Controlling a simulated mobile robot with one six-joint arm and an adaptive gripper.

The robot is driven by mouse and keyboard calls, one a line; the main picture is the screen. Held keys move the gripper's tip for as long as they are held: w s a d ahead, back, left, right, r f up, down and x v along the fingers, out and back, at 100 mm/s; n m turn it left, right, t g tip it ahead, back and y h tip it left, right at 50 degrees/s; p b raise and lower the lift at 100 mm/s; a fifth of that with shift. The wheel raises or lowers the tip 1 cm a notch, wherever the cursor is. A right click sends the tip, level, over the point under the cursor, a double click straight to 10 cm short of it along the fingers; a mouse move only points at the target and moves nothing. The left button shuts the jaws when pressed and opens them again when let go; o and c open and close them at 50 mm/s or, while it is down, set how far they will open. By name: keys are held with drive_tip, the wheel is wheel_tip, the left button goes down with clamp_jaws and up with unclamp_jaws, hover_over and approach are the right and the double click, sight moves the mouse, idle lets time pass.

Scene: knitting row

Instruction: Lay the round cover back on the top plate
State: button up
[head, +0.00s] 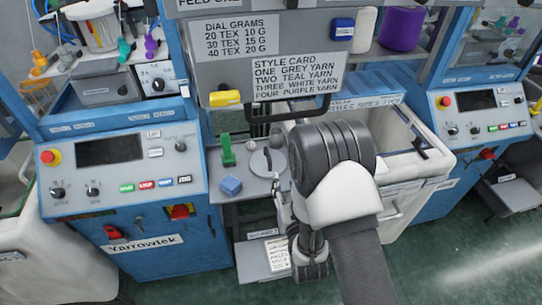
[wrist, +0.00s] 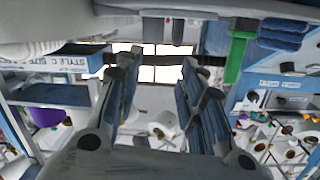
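A grey round disc (head: 267,163), which looks like the round cover, is on the small grey shelf between the two blue machines in the head view. My arm partly covers it, and I cannot tell what it rests on. I cannot make out the top plate for certain. My gripper (wrist: 160,66) is open in the wrist view, its two fingers apart with nothing visible between them. In the head view my arm hides most of it, beside the shelf's right part.
The green piece also shows in the wrist view (wrist: 235,58). A white bin (head: 405,140) is at the right. A style card (head: 298,78) hangs above.

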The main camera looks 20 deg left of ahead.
sight(269, 159)
drive_tip(key=s+f+y, duration=0.1)
drive_tip(key=s+f, duration=0.1)
drive_tip(key=s, duration=0.1)
drive_tip(key=shift+n+t, duration=0.3)
drive_tip(key=x, duration=0.4)
drive_tip(key=b+x, duration=0.1)
drive_tip(key=x, duration=0.2)
drive_tip(key=b+x, duration=0.1)
drive_tip(key=x, duration=0.3)
drive_tip(key=shift+a, duration=0.6)
drive_tip(key=shift+r+b+x, duration=0.2)
drive_tip(key=shift+b+x, duration=0.45)
drive_tip(key=shift+x, duration=2.15)
drive_tip(key=shift+c, duration=0.5)
clamp_jaws()
drive_tip(key=shift+r, duration=0.1)
